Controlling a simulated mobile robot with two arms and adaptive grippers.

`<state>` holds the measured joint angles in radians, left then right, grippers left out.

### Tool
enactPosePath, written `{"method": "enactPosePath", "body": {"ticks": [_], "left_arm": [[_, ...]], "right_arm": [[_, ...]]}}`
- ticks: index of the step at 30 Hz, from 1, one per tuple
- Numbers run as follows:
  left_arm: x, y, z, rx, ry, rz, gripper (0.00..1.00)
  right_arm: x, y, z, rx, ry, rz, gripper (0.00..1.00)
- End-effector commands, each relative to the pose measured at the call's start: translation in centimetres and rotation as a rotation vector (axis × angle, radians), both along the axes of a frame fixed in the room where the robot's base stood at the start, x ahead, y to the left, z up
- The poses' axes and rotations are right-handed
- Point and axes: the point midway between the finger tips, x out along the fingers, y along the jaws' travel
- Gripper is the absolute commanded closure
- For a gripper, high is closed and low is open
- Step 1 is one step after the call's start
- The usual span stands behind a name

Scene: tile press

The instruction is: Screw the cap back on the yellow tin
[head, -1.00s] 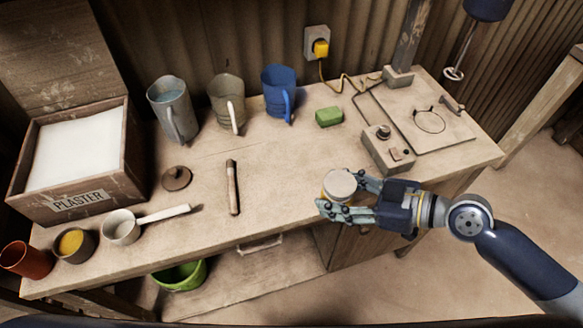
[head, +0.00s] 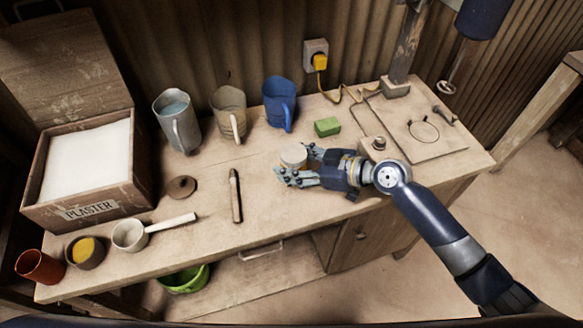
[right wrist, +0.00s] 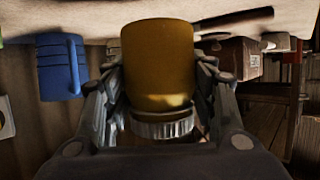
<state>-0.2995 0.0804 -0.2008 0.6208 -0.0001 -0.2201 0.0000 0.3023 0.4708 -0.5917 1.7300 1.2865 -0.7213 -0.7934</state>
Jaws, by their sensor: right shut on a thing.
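The yellow tin (right wrist: 158,65) is between the fingers of my right gripper (head: 293,168), which is shut on it. A pale, ridged cap (right wrist: 163,125) sits on the tin's mouth end; the right wrist view shows this upside down. In the head view the round pale cap (head: 293,154) faces up, and fingers hide most of the tin's side. The tin looks upright over the front right part of the bench. I cannot tell whether its base touches the wood, or how tight the cap is. My left gripper is not in view.
On the bench (head: 270,215), a green block (head: 327,127) and blue jug (head: 279,105) stand behind the tin. A control box (head: 378,149) is close on the right. A wooden stick (head: 235,196) and brown lid (head: 181,188) lie left. Bare wood separates stick and gripper.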

Motion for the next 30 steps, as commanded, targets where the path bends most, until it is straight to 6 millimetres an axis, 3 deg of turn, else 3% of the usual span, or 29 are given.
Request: {"method": "enactPosePath", "body": {"ticks": [5, 9, 13, 26, 27, 29, 30], "left_arm": [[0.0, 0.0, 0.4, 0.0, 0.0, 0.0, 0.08], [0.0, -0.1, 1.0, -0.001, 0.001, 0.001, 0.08], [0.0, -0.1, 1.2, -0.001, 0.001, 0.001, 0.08], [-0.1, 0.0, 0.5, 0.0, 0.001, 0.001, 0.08], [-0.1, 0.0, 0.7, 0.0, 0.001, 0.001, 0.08], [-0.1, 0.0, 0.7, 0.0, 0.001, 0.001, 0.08], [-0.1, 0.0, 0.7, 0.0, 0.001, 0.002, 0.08]], "right_arm": [[0.9, 0.7, 0.3, 0.005, -0.001, 0.0, 1.0], [0.7, 0.6, -2.2, 0.004, 0.006, -0.002, 1.0], [0.8, 0.6, -3.3, 0.003, 0.0, -0.002, 1.0], [0.7, 0.5, -3.9, 0.002, -0.003, -0.001, 1.0], [0.7, 0.5, -3.8, 0.001, 0.0, 0.0, 0.39], [0.7, 0.5, -3.8, 0.001, 0.0, 0.0, 0.28], [0.7, 0.5, -3.8, 0.001, 0.0, 0.0, 0.28]]}}
